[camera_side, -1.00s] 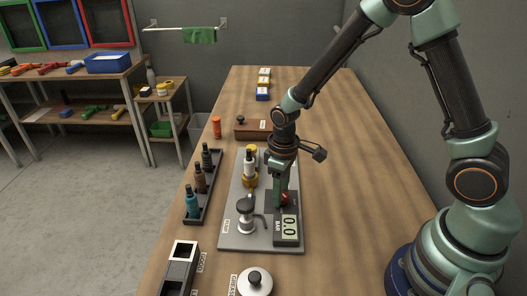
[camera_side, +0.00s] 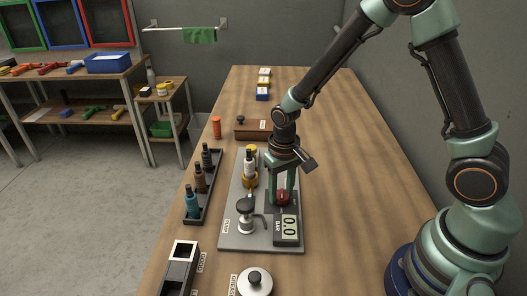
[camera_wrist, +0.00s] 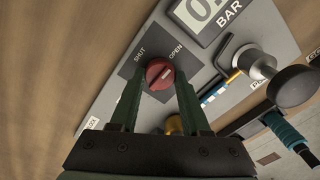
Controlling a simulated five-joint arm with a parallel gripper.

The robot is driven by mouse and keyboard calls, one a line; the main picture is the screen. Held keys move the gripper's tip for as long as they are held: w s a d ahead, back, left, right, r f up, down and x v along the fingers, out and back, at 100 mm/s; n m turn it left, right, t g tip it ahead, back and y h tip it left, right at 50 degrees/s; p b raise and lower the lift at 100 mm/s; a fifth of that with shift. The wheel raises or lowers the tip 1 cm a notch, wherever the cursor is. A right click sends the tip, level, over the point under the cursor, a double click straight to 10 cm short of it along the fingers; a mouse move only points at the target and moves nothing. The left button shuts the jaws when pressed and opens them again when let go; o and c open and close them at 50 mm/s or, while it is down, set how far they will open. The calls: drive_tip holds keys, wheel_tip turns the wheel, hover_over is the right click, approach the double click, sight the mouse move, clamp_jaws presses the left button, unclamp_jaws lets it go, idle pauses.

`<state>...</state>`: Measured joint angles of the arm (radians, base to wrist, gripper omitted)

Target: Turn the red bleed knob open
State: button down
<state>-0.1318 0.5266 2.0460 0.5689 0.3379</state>
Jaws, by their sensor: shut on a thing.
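The red bleed knob (camera_wrist: 159,73) sits on a dark plate with the words SHUT (camera_wrist: 140,54) and OPEN (camera_wrist: 176,52) beside it. A pale line crosses the knob's face; I cannot tell for sure which word it points to. In the side view the knob (camera_side: 283,198) shows between my fingers, just behind the gauge. My gripper (camera_wrist: 158,84) points down at the panel and is shut on the knob, one green finger on each side. It also shows in the side view (camera_side: 282,194).
The BAR gauge (camera_side: 289,228) reads 0.0. A pump (camera_side: 245,214) with a dark knob stands left of it on the grey plate (camera_side: 232,236). A rack of bottles (camera_side: 207,194) lies further left. The table right of the plate is clear.

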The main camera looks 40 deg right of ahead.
idle(0.4)
drive_tip(key=shift+c, duration=1.9)
unclamp_jaws()
wheel_tip(320, 180, up, 12)
drive_tip(key=shift+r, duration=0.15)
wheel_tip(320, 180, up, 7)
drive_tip(key=n+t, duration=0.1)
drive_tip(key=t, duration=0.2)
hover_over(281, 193)
drive_tip(key=s+d, duration=0.3)
drive_tip(key=s, duration=0.1)
drive_tip(key=s+d+r+n+t, duration=0.1)
drive_tip(key=s+d+r+t, duration=0.1)
drive_tip(key=s+r, duration=0.1)
drive_tip(key=shift+s+r+t, duration=0.3)
drive_tip(key=shift+s+r, duration=0.1)
drive_tip(key=shift+s, duration=0.35)
